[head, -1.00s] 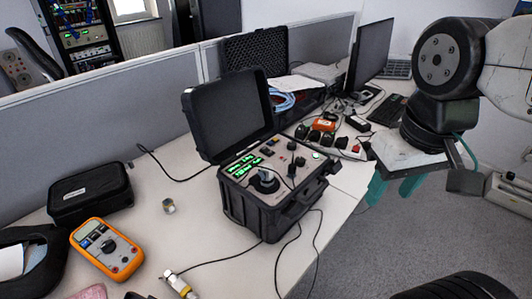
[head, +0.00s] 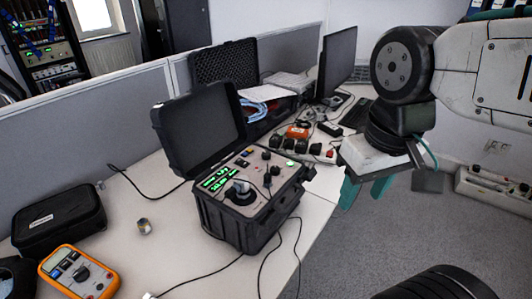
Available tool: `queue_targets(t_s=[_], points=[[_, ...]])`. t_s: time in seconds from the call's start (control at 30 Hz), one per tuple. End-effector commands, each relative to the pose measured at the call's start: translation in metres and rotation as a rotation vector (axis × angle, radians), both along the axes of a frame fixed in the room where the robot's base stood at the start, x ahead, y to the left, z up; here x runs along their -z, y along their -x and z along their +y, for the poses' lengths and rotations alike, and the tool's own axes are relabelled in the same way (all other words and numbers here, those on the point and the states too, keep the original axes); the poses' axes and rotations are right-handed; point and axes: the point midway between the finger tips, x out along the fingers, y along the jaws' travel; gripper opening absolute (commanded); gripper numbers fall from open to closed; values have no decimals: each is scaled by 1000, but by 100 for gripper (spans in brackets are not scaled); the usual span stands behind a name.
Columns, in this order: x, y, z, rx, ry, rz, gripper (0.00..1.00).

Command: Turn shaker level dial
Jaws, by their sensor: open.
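The shaker (head: 245,205) is a black hard case with its lid open, standing on the white desk. Its light panel carries green lit displays (head: 220,178), several dark knobs and a large round dark piece (head: 240,192) with a metal top. Which knob is the level dial, I cannot tell at this size. My gripper (head: 366,190) has two teal fingers pointing down, apart and empty. It hangs to the right of the shaker, in front of the desk's right edge, touching nothing visible.
An orange multimeter (head: 78,272), a black pouch (head: 58,220) and a small metal cylinder (head: 144,226) are on the desk at left. Black cables run beside the shaker. Behind it are a second open case (head: 225,68), power plugs and a monitor (head: 338,60). Grey partitions back the desk.

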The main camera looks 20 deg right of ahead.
Motion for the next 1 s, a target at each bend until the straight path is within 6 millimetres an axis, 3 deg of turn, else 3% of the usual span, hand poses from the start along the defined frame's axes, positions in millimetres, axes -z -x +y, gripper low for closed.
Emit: queue_targets(t_s=[0.17,0.37,0.67,1.0], points=[[10,-5,1,-6,0,55,48],[16,-42,3,-14,0,156,48],[28,-134,9,102,3,237,48],[71,-259,22,366,11,256,48]])
